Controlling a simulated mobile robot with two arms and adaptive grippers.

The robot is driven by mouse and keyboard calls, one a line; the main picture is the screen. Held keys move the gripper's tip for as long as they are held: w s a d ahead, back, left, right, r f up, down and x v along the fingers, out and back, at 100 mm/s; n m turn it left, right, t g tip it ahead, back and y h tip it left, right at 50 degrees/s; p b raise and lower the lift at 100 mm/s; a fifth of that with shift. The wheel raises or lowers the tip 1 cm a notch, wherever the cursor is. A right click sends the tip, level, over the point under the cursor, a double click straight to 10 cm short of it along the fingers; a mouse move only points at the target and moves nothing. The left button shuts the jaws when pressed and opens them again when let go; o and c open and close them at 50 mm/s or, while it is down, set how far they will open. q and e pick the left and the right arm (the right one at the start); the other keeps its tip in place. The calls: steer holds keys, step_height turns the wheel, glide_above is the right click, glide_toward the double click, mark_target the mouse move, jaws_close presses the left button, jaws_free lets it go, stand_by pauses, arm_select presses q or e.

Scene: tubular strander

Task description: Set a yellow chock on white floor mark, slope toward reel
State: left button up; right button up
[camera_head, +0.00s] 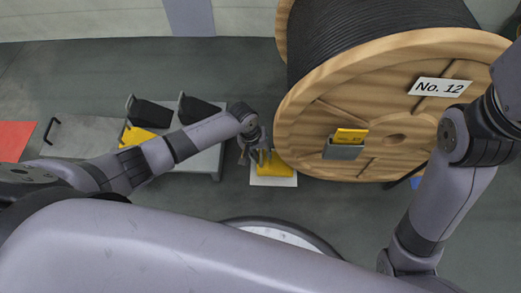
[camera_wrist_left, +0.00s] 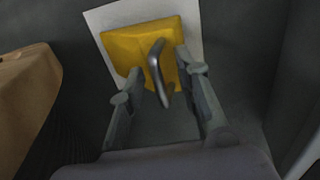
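A yellow chock (camera_head: 275,165) with a grey metal handle (camera_wrist_left: 157,68) rests on the white floor mark (camera_head: 272,181) beside the wooden reel (camera_head: 385,105). In the left wrist view the chock (camera_wrist_left: 132,45) lies over the white mark (camera_wrist_left: 105,16), which shows along its edges. My left gripper (camera_head: 252,150) is over the chock. In the wrist view its fingers (camera_wrist_left: 162,82) are apart, on either side of the handle, with gaps visible. Which way the slope faces is hard to tell. My right gripper is out of view; only its arm shows at the right.
A red patch (camera_head: 14,140) lies at far left. A yellow card (camera_head: 350,135) sits in a holder on the reel. Floor behind the platform is clear.

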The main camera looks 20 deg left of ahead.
arm_select(q)
steer(key=v, duration=1.2)
